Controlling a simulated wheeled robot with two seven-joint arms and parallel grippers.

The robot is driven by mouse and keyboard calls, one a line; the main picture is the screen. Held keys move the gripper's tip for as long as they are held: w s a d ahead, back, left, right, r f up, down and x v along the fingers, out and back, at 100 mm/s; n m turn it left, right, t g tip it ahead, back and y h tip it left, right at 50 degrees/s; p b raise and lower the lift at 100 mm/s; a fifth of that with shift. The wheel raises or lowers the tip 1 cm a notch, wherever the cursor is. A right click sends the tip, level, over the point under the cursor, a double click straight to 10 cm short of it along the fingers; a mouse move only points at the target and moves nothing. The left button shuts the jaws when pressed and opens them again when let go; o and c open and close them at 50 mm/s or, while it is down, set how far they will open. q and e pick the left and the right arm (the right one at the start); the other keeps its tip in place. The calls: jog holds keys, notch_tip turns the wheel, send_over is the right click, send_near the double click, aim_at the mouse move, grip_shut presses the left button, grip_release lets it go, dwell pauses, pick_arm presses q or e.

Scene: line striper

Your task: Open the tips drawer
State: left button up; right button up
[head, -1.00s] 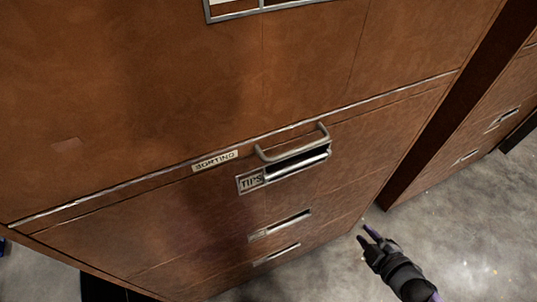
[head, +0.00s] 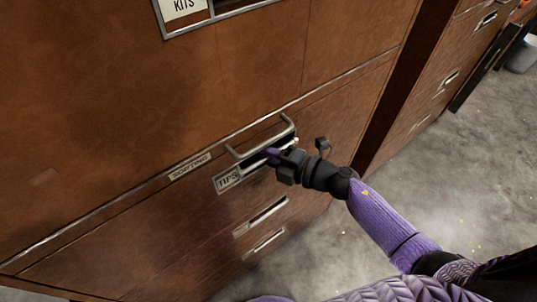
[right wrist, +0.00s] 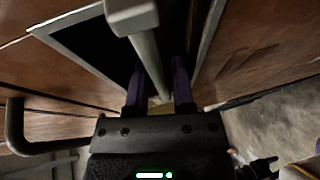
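The tips drawer (head: 140,228) is in the brown cabinet, with its TIPS label (head: 227,181) and a metal handle (head: 236,155) along its top edge. The drawer front looks flush with the cabinet. My right gripper (head: 272,154) is at the handle's right half. In the right wrist view, the purple fingers of the right gripper (right wrist: 158,88) stand apart, with the handle bar (right wrist: 147,58) passing between them. No firm contact shows. A small dark pronged shape (right wrist: 262,167) at lower right there may be my left gripper; its fingers are unclear.
A SORTING label (head: 190,167) sits left of the handle.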

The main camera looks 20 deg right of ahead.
jog(key=shift+c, duration=0.3)
grip_shut()
dwell(1.1)
